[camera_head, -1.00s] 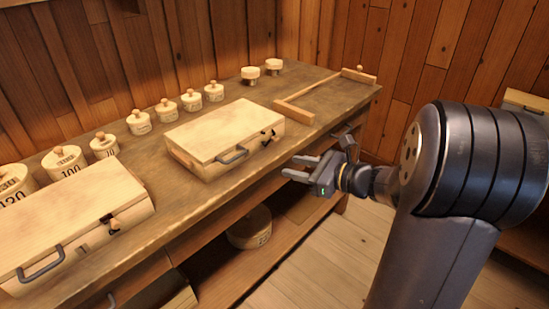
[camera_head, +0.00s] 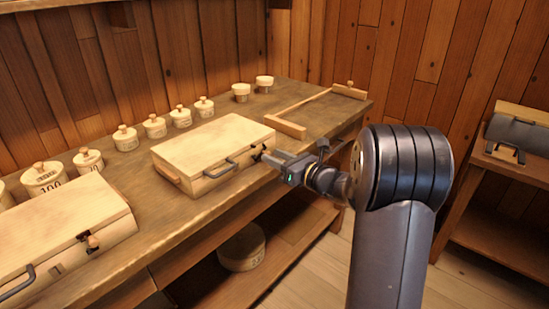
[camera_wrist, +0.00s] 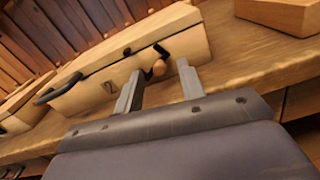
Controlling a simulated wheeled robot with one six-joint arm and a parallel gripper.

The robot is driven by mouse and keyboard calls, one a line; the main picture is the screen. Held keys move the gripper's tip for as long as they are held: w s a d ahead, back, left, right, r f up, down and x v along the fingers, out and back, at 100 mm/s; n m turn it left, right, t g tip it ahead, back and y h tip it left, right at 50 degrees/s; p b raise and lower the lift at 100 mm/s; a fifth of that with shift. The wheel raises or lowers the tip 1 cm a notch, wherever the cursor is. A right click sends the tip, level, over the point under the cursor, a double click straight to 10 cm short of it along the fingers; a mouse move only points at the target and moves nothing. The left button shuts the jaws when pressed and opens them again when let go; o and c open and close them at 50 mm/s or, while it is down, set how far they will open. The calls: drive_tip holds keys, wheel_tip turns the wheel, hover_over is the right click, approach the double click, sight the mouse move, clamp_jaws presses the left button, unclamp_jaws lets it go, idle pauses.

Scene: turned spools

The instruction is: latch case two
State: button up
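Case two (camera_head: 205,150) is a pale wooden box with its lid down, on the bench in the head view. The wrist view shows a "2" on the front of the case (camera_wrist: 95,92) and a dark handle (camera_wrist: 60,88). Its latch is a dark hook with a round wooden knob (camera_wrist: 158,67), at the right end of the front. My gripper (camera_head: 268,158) is at that latch. In the wrist view the fingers of my gripper (camera_wrist: 158,86) are apart, one on each side of the knob. Contact cannot be told.
A second wooden case (camera_head: 60,235) with a handle and latch lies at the left. Several knobbed round canisters (camera_head: 125,138) line the back of the bench. A wooden bar frame (camera_head: 290,128) lies right of case two. A round box (camera_head: 242,248) sits on the lower shelf.

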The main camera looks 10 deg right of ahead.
drive_tip(key=shift+w+a, duration=0.25)
drive_tip(key=shift+w, duration=0.1)
drive_tip(key=shift+c, duration=0.3)
clamp_jaws()
